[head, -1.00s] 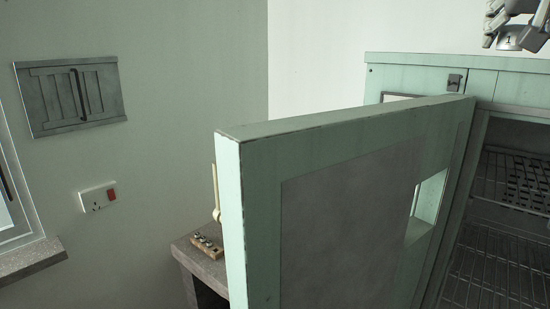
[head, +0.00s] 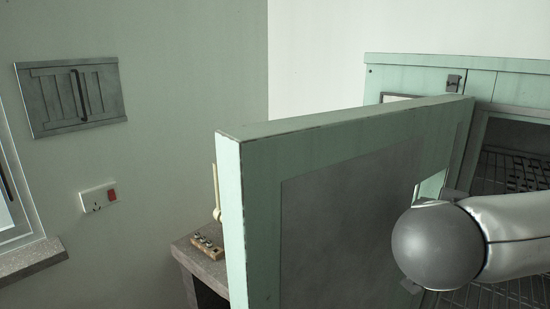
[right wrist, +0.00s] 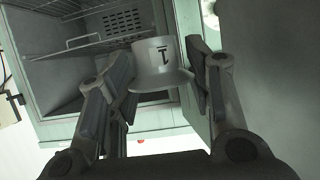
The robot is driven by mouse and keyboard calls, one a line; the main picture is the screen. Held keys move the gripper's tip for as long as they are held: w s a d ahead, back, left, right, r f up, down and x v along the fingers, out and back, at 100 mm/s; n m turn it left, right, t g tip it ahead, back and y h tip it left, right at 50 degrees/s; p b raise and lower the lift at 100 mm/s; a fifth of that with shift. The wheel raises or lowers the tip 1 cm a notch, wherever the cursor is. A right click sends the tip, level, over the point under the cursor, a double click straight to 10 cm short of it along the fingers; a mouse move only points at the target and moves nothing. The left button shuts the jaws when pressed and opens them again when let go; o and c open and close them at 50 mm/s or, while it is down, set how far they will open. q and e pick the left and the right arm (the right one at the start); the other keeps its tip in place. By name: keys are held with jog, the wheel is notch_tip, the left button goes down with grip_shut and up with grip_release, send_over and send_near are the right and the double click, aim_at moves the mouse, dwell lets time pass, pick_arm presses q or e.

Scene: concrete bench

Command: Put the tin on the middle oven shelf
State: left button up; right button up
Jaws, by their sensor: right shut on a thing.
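The tin (right wrist: 152,58) is a pale grey cylinder with a dark mark and a flared rim. It shows only in the right wrist view, held between the fingers of my right gripper (right wrist: 162,72), which is shut on it. The tin is in front of the oven's opening, with a wire shelf (right wrist: 75,47) beyond it to the left. In the head view the green oven (head: 410,75) stands at the right, door open, with wire racks (head: 512,172) inside. My right arm hides part of the opening. I cannot tell which rack is level with the tin. My left gripper is not in view.
The open oven door (head: 340,200) stands across the middle of the head view, close to my right arm. A low bench (head: 190,250) with a small wooden block (head: 206,246) is behind it. A wall socket (head: 98,198) is at the left.

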jog(key=s+a+f, duration=0.2)
jog(key=f, duration=0.6)
jog(key=s+a+f+m+g+h, duration=0.1)
jog(key=a+f, duration=0.2)
jog(key=f, duration=0.5)
jog(key=s+a+f+m+h, duration=0.1)
jog(key=s+a+f, duration=0.1)
jog(key=f, duration=0.6)
jog(key=shift+s+a+g, duration=0.3)
jog(key=shift+a, duration=0.3)
notch_tip(320, 180, down, 9)
jog(key=b, duration=0.9)
jog(key=shift+s+f, duration=0.1)
jog(key=shift+f, duration=0.05)
